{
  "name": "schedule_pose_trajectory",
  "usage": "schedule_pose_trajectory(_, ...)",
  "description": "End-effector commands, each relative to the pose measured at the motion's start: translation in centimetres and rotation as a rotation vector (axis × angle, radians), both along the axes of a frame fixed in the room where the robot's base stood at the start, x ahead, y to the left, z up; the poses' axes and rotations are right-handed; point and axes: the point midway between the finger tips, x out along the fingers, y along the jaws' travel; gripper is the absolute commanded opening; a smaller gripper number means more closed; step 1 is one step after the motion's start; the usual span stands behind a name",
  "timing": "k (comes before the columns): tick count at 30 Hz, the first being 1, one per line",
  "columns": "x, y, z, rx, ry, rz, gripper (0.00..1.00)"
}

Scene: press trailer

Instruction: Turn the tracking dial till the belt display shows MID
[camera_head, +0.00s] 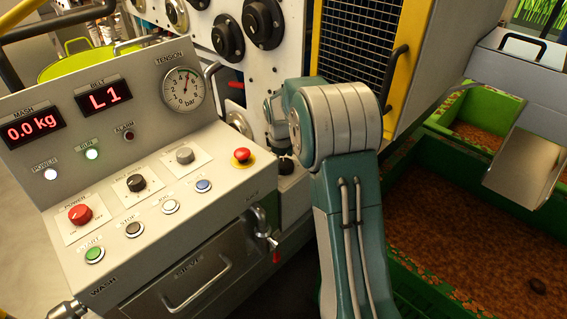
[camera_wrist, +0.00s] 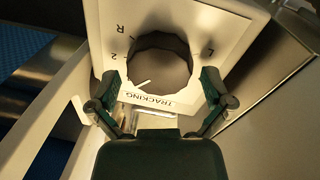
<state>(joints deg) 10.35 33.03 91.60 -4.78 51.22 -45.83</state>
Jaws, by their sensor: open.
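The tracking dial (camera_wrist: 158,62) is a round dark knob on a white plate marked TRACKING, L, R and 2, seen upside down in the wrist view. Its white pointer mark lies at the knob's lower left in the picture. My gripper (camera_wrist: 162,78) is open, with one finger on each side of the knob's near part. I cannot tell whether either finger touches it.
The grey control console (camera_head: 150,125) has a red power knob (camera_head: 80,214), several buttons and a red emergency stop (camera_head: 242,156). A yellow-framed mesh guard (camera_head: 358,35) stands behind my arm. Green bins (camera_head: 455,165) with brown pulp are at right.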

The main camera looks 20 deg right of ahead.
Motion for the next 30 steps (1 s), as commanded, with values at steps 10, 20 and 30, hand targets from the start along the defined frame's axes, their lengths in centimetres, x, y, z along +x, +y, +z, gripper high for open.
schedule_pose_trajectory(10, 0.03, -0.05, -0.36, -0.001, -0.001, -0.001, 0.87)
schedule_pose_trajectory(20, 0.02, -0.03, -0.43, 0.0, 0.001, -0.002, 0.33)
schedule_pose_trajectory(30, 0.03, 0.03, -0.56, 0.0, 0.004, -0.102, 0.33)
